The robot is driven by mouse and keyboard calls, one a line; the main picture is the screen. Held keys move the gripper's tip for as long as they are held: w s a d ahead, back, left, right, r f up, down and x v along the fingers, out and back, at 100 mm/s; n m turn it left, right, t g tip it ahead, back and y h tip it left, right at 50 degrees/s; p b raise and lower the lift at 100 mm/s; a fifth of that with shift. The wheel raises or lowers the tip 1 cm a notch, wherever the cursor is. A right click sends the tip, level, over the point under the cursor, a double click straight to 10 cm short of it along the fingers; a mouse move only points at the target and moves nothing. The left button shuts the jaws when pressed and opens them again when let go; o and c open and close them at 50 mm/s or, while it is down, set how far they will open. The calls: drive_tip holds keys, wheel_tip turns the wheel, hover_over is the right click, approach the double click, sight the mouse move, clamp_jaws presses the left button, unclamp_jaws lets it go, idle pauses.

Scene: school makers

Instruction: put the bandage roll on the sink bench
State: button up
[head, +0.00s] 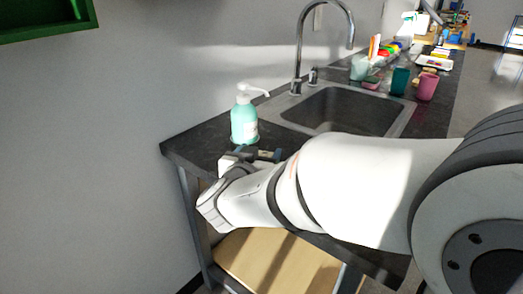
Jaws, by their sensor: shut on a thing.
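The sink bench (185,148) has a dark top with a sink basin (345,108) set into it and a curved metal tap (300,60). My gripper (262,154) is over the bench's near left part, just in front of a teal soap pump bottle (244,122). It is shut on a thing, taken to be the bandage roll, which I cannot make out. My wrist and arm hide the fingertips in part and much of the bench's front. I cannot tell whether the held thing touches the bench top.
The pump bottle stands close behind my gripper. Beyond the sink are a teal cup (400,80), a pink cup (427,87) and a white tray (434,62). A wooden shelf (275,262) is below the bench top. The bench's left end is clear.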

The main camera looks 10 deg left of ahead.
drive_tip(key=o, duration=0.9)
drive_tip(key=shift+o, duration=0.2)
drive_tip(key=shift+r, duration=0.1)
drive_tip(key=p+v, duration=0.3)
drive_tip(key=v, duration=0.9)
drive_tip(key=shift+p, duration=0.4)
